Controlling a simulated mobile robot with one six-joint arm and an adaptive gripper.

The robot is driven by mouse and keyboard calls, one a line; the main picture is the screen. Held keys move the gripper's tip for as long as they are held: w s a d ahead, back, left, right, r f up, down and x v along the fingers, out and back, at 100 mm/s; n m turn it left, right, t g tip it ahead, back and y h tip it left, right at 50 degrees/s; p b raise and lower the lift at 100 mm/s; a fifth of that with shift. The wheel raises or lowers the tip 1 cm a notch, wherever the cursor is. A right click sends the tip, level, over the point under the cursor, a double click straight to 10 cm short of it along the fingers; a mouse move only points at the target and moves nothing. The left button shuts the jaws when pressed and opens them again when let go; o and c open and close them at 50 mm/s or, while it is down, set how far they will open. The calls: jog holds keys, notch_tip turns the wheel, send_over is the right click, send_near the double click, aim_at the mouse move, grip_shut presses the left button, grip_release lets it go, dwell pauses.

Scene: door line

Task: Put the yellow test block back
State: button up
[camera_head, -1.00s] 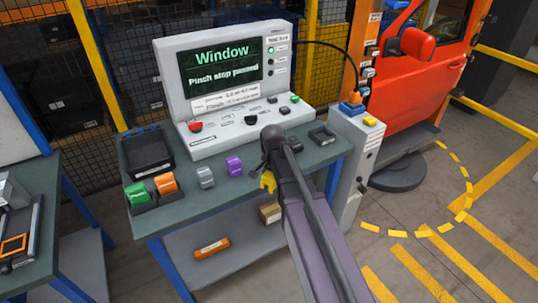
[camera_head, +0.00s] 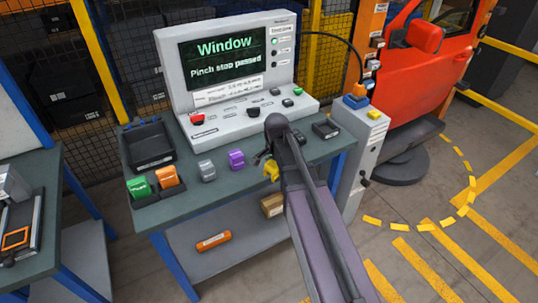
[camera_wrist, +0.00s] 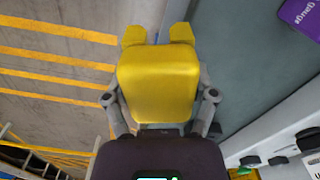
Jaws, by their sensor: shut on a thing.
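The yellow test block (camera_wrist: 158,85) fills the middle of the wrist view, between the two fingers of my gripper (camera_wrist: 157,36), which is shut on it. In the head view my gripper (camera_head: 270,170) is at the front edge of the green-grey bench (camera_head: 200,203), right of the purple block (camera_head: 236,159). Only a little yellow shows there, because my arm hides most of the block and gripper. A small black holder (camera_head: 326,129) sits on the bench at the right and looks empty.
The test console (camera_head: 240,60) reads "Window, Pinch stop passed". A black tray (camera_head: 150,145), a green block (camera_head: 139,188), an orange block (camera_head: 167,176) and a grey block (camera_head: 207,171) are on the bench. A grey post (camera_head: 352,165) and a red door (camera_head: 425,75) are to the right.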

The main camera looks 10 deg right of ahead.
jog(key=d+m, duration=0.2)
jog(key=m, duration=0.1)
jog(key=shift+w+r+m, duration=0.1)
jog(key=shift+r+m, duration=0.05)
jog(key=shift+m, duration=0.15)
jog(key=w, duration=0.5)
jog(key=w+a+f, duration=0.1)
jog(key=w, duration=0.3)
jog(key=w+b, duration=0.1)
jog(key=w, duration=0.4)
jog(key=shift+w+a+f, duration=0.2)
jog(key=shift+w, duration=0.1)
jog(key=shift+w, duration=0.1)
jog(key=shift+w, duration=0.25)
jog(key=shift+w+f+b, duration=0.3)
jog(key=shift+f+b, duration=0.3)
jog(key=shift+b, duration=0.05)
jog(key=shift+f+b, duration=1.25)
jog(key=shift+b, duration=0.05)
jog(key=shift+f, duration=0.15)
jog(key=o, duration=1.2)
